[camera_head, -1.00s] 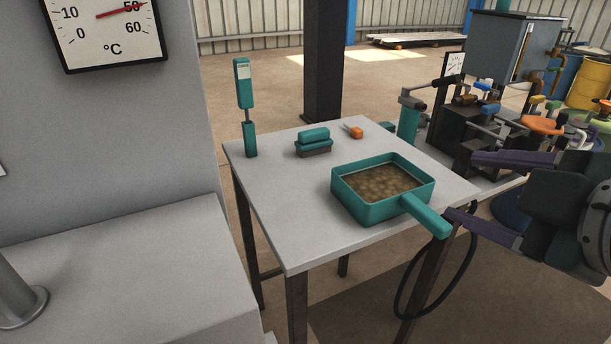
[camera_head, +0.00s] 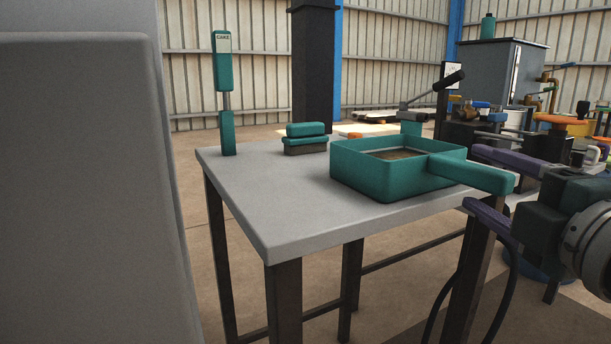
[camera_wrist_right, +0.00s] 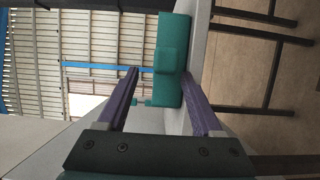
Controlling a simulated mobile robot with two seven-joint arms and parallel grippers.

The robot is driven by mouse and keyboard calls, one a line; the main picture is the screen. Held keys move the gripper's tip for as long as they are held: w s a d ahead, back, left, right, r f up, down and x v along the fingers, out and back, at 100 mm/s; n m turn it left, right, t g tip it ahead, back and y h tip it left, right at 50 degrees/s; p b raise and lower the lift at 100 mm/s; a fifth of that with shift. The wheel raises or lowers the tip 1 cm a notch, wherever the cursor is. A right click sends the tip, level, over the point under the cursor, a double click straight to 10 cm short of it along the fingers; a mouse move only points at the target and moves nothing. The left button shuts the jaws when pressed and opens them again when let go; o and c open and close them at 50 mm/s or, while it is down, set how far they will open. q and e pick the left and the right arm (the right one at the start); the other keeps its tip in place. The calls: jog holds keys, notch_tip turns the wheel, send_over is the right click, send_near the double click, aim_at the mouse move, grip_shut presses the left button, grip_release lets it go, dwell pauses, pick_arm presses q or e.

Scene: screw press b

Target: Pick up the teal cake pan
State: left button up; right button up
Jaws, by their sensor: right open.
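The teal cake pan (camera_head: 388,175) is a square box with a straight handle (camera_head: 472,173) pointing right, and sits on the grey table (camera_head: 265,215). Brown contents show inside it. My right gripper (camera_head: 468,178) is open at the handle's end, its purple fingers above and below the handle in the head view. In the right wrist view the handle end (camera_wrist_right: 172,62) shows ahead of the open fingers (camera_wrist_right: 160,75), with the pan wall (camera_wrist_right: 168,32) behind. I cannot tell whether the fingers touch the handle. My left gripper is not in view.
A teal CAKE post (camera_head: 223,75) stands at the table's back left corner. An orange item (camera_head: 354,135) is partly hidden by the pan. Machinery with levers (camera_head: 480,125) crowds the right. The table's front left is clear.

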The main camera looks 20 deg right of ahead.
aim_at(455, 168)
jog(key=shift+x, duration=0.85)
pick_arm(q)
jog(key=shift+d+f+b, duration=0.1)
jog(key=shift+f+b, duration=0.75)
pick_arm(e)
jog(key=x, duration=0.4)
jog(key=shift+d+f, duration=0.2)
jog(key=shift+f, duration=0.1)
jog(key=shift+w+d, duration=0.15)
jog(key=shift+w, duration=0.35)
jog(key=shift+c, duration=0.4)
jog(key=c, duration=0.6)
grip_shut()
jog(key=shift+r, duration=0.1)
